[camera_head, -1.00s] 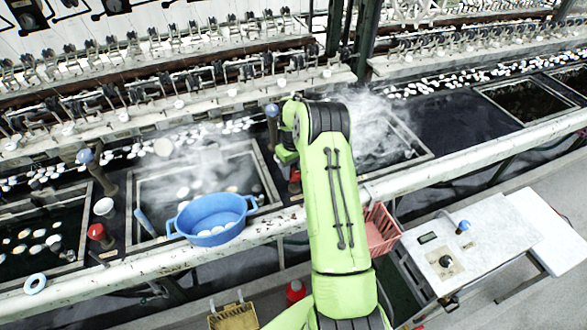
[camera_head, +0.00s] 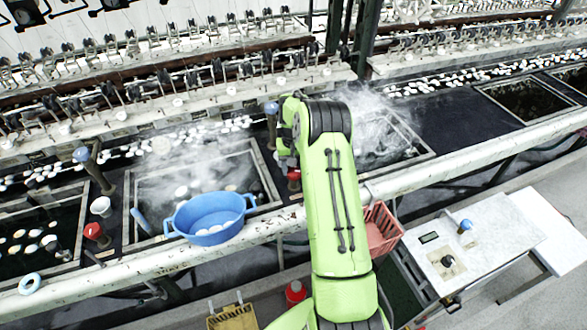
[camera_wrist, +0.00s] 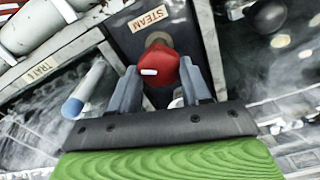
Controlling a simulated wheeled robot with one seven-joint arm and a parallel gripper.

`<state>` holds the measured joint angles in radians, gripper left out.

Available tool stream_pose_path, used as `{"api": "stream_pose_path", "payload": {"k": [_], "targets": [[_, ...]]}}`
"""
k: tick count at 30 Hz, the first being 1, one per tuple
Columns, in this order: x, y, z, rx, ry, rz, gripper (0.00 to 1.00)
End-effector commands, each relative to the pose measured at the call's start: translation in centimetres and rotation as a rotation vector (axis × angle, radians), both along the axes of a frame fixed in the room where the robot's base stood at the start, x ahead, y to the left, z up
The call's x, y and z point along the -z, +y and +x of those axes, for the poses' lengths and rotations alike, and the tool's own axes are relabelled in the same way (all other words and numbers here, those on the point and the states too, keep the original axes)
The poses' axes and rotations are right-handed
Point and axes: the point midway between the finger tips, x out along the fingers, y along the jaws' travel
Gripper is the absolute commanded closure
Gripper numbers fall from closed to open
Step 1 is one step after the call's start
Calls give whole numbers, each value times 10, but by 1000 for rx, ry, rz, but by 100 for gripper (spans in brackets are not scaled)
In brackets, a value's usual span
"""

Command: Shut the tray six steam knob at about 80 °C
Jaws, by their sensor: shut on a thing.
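The red steam knob (camera_wrist: 172,70) has a white mark on its side and sits just in front of a "STEAM" label (camera_wrist: 147,19) in the wrist view. My gripper (camera_wrist: 160,78) is shut on it, with one grey finger on each side. In the head view part of the red knob (camera_head: 294,176) shows at the left edge of my arm, which hides most of my gripper. Steam rises from the basin (camera_head: 155,207) left of my arm and from the basin (camera_head: 427,152) right of it. I cannot read any temperature.
A blue tub (camera_head: 208,236) rests at the left basin's front rim. A long white rail (camera_head: 120,268) runs before the basins. A blue-tipped pale rod (camera_wrist: 84,92) lies left of my gripper. A red basket (camera_head: 383,232) and a white stand (camera_head: 470,250) are at right.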

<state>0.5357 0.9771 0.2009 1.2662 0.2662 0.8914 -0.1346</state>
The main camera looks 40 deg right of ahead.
Motion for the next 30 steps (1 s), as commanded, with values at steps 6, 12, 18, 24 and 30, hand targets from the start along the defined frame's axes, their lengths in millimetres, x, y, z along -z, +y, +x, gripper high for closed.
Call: {"api": "stream_pose_path", "payload": {"k": [6, 12, 18, 24, 30], "targets": [[0, -1, 1, 160, -4, -1, 83], [-1, -1, 0, 262, -5, -2, 83], [-1, -2, 0, 318, -6, -2, 83], [-1, -2, 0, 335, -6, -2, 83], [-2, -2, 0, 335, -6, -2, 83]]}}
